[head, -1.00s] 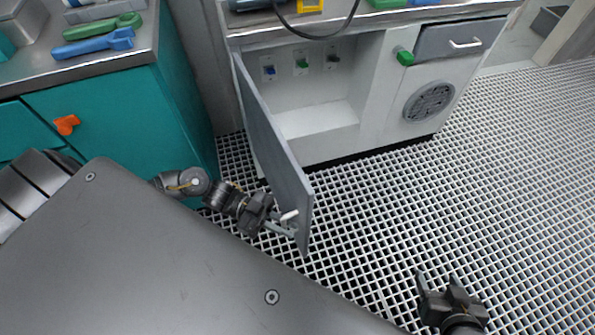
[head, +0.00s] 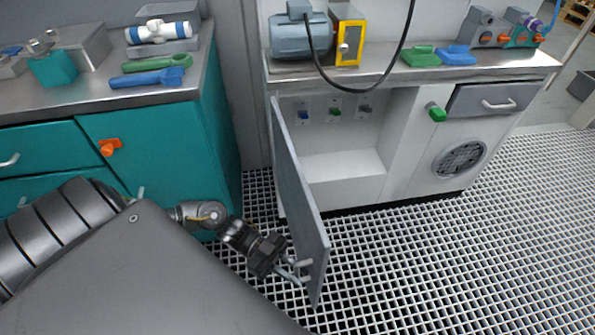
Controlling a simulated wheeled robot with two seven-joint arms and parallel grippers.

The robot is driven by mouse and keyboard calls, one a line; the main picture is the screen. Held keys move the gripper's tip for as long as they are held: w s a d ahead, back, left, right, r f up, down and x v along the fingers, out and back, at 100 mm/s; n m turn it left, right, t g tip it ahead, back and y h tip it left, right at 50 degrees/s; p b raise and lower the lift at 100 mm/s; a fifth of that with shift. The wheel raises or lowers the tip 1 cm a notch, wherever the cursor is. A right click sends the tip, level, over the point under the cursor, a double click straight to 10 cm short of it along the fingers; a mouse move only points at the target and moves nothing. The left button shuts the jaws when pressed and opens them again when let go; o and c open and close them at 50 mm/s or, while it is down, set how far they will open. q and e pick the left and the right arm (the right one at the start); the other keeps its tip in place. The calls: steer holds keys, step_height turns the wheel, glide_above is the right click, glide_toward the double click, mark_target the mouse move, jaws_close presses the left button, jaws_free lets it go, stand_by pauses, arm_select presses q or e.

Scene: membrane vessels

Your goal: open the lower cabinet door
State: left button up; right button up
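The lower cabinet door (head: 297,195) is a grey panel hinged at its left edge, on the white cabinet under the right counter. It stands wide open, swung out towards me, and the cabinet's inside (head: 340,165) shows. A small pale handle (head: 304,263) is on the door near its free edge. My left gripper (head: 296,272) is at this handle, low on the left side of the door. The fingertips and handle overlap in the picture, so I cannot tell whether the fingers are closed on it. My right gripper is not in view.
A teal cabinet (head: 165,155) stands left of the open door. A closed grey drawer (head: 485,98), a green knob (head: 437,113) and a round vent (head: 460,159) are to the right. A black cable (head: 370,90) hangs over the counter edge. The grated floor (head: 430,260) at right is clear.

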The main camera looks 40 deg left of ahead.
arm_select(q)
steer(key=a, duration=1)
steer(key=shift+s+b, duration=0.3)
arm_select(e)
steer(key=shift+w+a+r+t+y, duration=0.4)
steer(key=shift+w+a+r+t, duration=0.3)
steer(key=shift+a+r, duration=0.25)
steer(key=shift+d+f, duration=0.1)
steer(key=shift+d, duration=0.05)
